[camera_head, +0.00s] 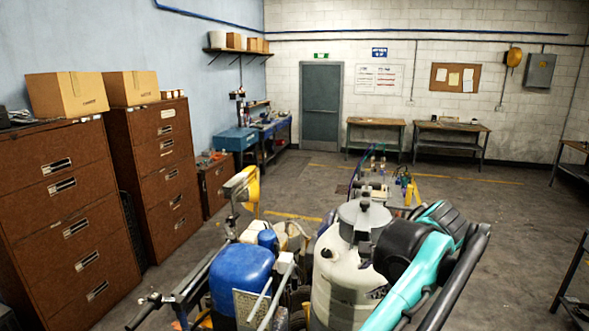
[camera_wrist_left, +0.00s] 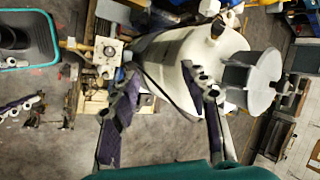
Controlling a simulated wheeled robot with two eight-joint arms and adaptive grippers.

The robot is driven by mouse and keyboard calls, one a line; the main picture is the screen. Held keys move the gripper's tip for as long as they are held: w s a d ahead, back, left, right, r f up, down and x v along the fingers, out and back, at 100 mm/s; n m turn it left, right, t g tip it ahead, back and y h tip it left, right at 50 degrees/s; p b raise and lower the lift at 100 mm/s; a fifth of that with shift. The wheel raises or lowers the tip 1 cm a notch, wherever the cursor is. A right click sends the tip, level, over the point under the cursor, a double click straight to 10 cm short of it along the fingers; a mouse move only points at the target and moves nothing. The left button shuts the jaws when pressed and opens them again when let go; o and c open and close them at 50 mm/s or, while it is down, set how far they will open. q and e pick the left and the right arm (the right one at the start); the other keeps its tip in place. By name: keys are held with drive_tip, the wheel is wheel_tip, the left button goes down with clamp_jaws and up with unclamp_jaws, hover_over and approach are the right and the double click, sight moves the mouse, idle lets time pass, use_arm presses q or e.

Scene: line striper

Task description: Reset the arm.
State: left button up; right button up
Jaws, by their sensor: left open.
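My left gripper (camera_wrist_left: 160,78) shows in the left wrist view with its two purple-padded fingers spread apart. Nothing is held between them. The white tank (camera_wrist_left: 180,52) of the line striper lies behind the fingers in that view, with its grey lid (camera_wrist_left: 250,82) to the right. I cannot tell how far the fingers are from the tank. In the head view a teal and black arm (camera_head: 405,285) of mine rises from the bottom, beside the white tank (camera_head: 340,285). No gripper fingers can be made out clearly there. My right gripper is not in view.
The striper's blue engine cover (camera_head: 240,275) and handlebar stand left of the tank. Brown drawer cabinets (camera_head: 60,215) line the left wall, with boxes on top. Workbenches (camera_head: 375,125) stand at the back. Open floor (camera_head: 510,220) lies to the right.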

use_arm(q)
drive_tip(key=s+a+f+n+g+h+b, duration=0.15)
drive_tip(key=a+f+n+b, duration=0.25)
drive_tip(key=a+f+b, duration=0.65)
drive_tip(key=s+a+f+n+t+b, duration=0.1)
drive_tip(key=s+a+f+n+b, duration=0.2)
drive_tip(key=a+f+b, duration=0.7)
drive_tip(key=s+a+f+n+b, duration=0.2)
drive_tip(key=s+a+f+b, duration=0.2)
drive_tip(key=f, duration=0.7)
drive_tip(key=s+a+f+n+t+h+b, duration=0.1)
drive_tip(key=s+a+f+n+b, duration=0.2)
drive_tip(key=f, duration=0.8)
drive_tip(key=s+a+f+n+b, duration=0.3)
drive_tip(key=s+a+f+b, duration=0.3)
drive_tip(key=f, duration=0.5)
drive_tip(key=shift+s+a+f+b, duration=0.25)
drive_tip(key=shift+s+a+b, duration=0.05)
drive_tip(key=shift+a, duration=0.6)
